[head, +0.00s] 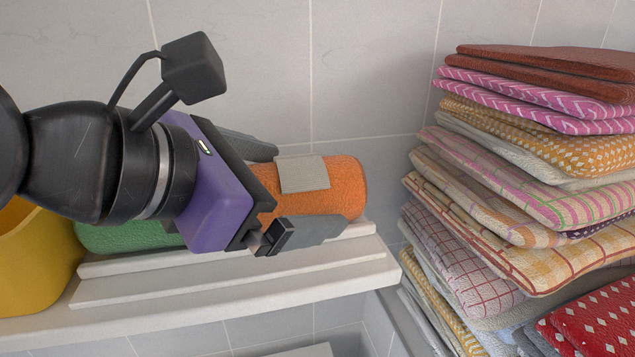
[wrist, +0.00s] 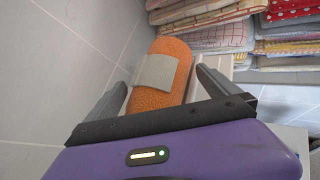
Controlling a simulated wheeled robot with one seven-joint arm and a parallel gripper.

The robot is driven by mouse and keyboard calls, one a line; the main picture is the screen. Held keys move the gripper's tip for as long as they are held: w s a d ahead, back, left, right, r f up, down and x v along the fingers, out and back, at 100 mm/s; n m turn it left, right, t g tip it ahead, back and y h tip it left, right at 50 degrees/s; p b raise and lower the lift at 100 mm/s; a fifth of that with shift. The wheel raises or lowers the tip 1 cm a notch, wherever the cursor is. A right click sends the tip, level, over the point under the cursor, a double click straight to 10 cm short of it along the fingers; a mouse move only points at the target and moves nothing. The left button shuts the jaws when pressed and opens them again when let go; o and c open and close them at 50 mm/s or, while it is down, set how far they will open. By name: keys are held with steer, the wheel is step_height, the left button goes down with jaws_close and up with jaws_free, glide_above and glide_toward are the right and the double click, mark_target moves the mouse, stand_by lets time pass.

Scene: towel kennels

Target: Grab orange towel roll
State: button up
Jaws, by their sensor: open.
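The orange towel roll (head: 344,186) lies on its side on the white shelf (head: 330,267) in the head view, with a pale grey band around it. My gripper (head: 300,190) is open around the roll, with one finger on the far side and one on the near side. In the wrist view the roll (wrist: 150,98) lies between the two open fingers of my gripper (wrist: 165,88). I cannot tell whether either finger touches it. The roll's left end is hidden behind my gripper in the head view.
A green roll (head: 130,237) lies left of the orange one, partly hidden by my arm. A yellow container (head: 35,262) stands at the shelf's left. A tall stack of folded towels (head: 530,180) stands close on the right. A tiled wall (head: 370,80) is behind.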

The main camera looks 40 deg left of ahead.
steer(key=c, duration=1.5)
steer(key=shift+o, duration=0.2)
